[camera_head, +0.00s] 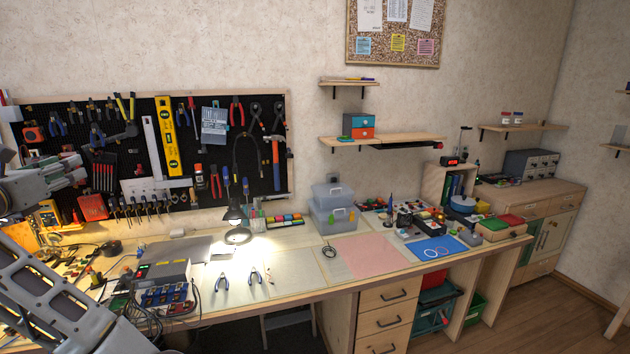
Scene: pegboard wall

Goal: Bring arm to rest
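My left gripper (72,174) shows at the left edge, raised in front of the left part of the black pegboard (137,150). It points right, and its fingers are too small to tell whether they are open or shut. No held object can be made out. Grey links of my own arm fill the lower left corner, over the left end of the workbench. My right gripper is not in view.
The wooden workbench (372,256) runs below the pegboard. Shelves (383,141) jut from the wall. Open floor lies at lower right.

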